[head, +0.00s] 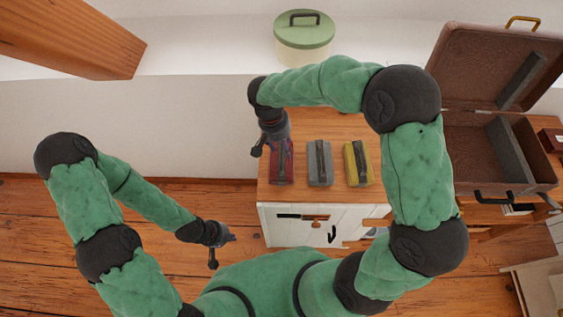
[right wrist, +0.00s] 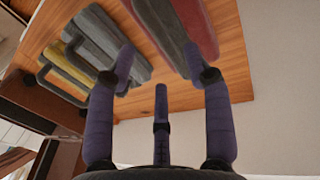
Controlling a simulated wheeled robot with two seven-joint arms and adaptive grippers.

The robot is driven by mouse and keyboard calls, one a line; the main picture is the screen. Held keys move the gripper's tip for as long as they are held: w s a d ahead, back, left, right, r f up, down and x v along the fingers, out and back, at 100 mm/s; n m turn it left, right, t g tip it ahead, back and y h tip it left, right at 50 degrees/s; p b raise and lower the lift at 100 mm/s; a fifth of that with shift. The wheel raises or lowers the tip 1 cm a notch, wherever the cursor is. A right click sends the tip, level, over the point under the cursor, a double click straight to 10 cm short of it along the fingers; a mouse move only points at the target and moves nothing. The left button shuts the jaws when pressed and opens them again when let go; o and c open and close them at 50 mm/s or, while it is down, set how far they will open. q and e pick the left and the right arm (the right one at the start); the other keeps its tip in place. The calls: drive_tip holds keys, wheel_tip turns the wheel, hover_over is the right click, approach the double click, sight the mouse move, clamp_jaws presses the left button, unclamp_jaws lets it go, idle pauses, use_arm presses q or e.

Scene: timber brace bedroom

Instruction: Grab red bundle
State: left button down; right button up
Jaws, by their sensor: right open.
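The red bundle (head: 288,176) lies at the left end of a row on the wooden cabinet top, with a dark strap along it. It also shows at the top of the right wrist view (right wrist: 205,22). My right gripper (head: 264,146) is open and empty over the cabinet's left edge, close to the red bundle's upper left and partly covering its far end. In the right wrist view its spread fingers (right wrist: 162,75) point toward the bundles; contact cannot be told. My left gripper (head: 223,251) has spread fingers and is empty, low and left of the cabinet.
A grey bundle (head: 328,175) and a yellow bundle (head: 366,175) lie to the right of the red one. An open brown suitcase (head: 464,150) stands at the right. A green-lidded container (head: 304,45) sits on the ledge behind. A timber beam (head: 75,35) fills the upper left.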

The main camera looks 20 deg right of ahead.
sight(283, 151)
wheel_tip(283, 151, down, 4)
drive_tip(key=shift+r+b, duration=0.1)
drive_tip(key=shift+b, duration=0.75)
drive_tip(key=shift+d+f, duration=0.15)
drive_tip(key=shift+f, duration=0.35)
drive_tip(key=shift+r, duration=0.1)
clamp_jaws()
